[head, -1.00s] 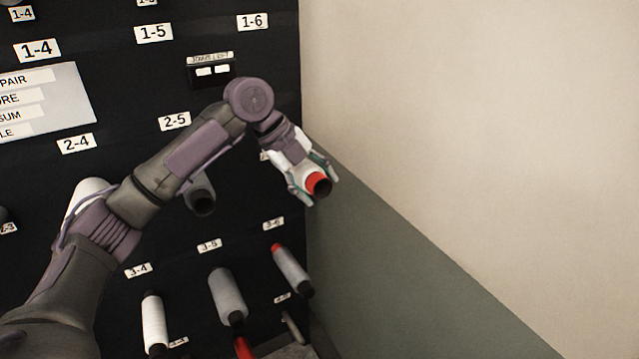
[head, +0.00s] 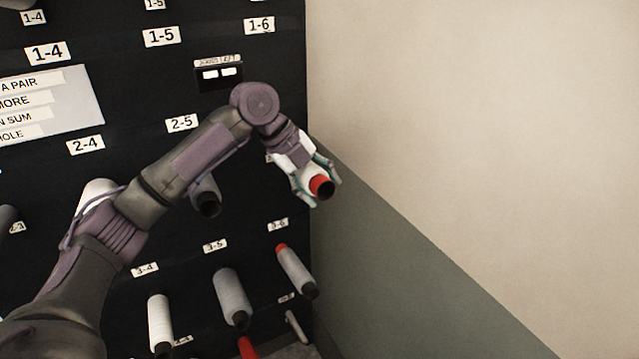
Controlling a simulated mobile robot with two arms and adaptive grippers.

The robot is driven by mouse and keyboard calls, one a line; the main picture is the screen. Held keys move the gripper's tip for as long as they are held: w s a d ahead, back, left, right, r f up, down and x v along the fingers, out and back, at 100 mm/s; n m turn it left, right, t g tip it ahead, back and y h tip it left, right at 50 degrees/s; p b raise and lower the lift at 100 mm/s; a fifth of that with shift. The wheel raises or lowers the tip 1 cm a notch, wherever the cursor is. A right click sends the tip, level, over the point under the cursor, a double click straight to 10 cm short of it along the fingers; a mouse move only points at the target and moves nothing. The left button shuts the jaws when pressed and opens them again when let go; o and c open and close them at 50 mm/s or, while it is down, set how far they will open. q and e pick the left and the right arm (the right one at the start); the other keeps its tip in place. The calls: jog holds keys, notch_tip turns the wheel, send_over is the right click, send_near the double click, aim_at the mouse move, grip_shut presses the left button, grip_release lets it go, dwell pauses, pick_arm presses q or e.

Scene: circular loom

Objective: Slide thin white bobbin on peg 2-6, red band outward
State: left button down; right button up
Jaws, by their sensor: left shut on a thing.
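My left gripper (head: 316,183) is shut on a thin white bobbin (head: 309,184). The bobbin's red band and dark end face outward, toward the camera and down to the right. The gripper is at the right edge of the black rack (head: 243,225), below and right of the label 2-5 (head: 182,123). A label behind the wrist is mostly covered, and peg 2-6 is hidden behind my gripper and the bobbin. Whether the bobbin is around the peg I cannot tell. My right gripper is out of view.
In the row below are a white bobbin (head: 160,322), a grey bobbin (head: 231,297) and a grey bobbin with a red inner end (head: 296,270). A plain wall (head: 470,150) stands close on the right.

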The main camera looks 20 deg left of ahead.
pick_arm(q)
jog(key=shift+w+a+f+p, duration=0.15)
jog(key=shift+w+a+p, duration=0.25)
jog(key=shift+w+a, duration=0.45)
jog(key=shift+w+a+f+p, duration=0.15)
jog(key=shift+w+a+p, duration=0.25)
jog(key=shift+w+a, duration=0.45)
jog(key=shift+s+a, duration=0.1)
jog(key=shift+a, duration=0.35)
jog(key=shift+c, duration=1.2)
grip_release()
jog(key=shift+f, duration=0.1)
jog(key=v, duration=1.2)
